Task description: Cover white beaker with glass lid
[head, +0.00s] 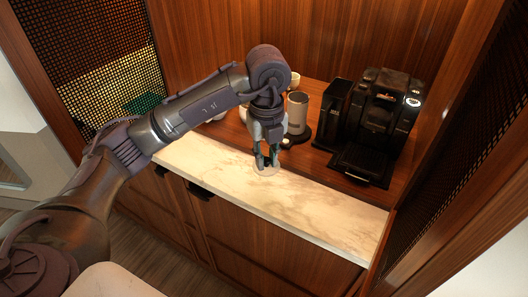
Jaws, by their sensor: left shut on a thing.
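My left gripper (267,163) points down over the front of the marble counter, with its fingers shut on a pale, see-through round thing, which looks like the glass lid (265,172). The lid is at or just above the marble; I cannot tell if it touches. White vessels stand behind my left arm: one small white cup (294,79) at the back and another (243,113) partly hidden by the arm. I cannot tell which of them is the white beaker. My right gripper does not show.
A grey-white cylinder (297,113) stands on a dark base right behind the gripper. A black coffee machine (378,128) and a black box-like unit (333,114) stand to the right. The marble counter (325,197) is clear to the right of the gripper. Wooden side panels enclose the niche.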

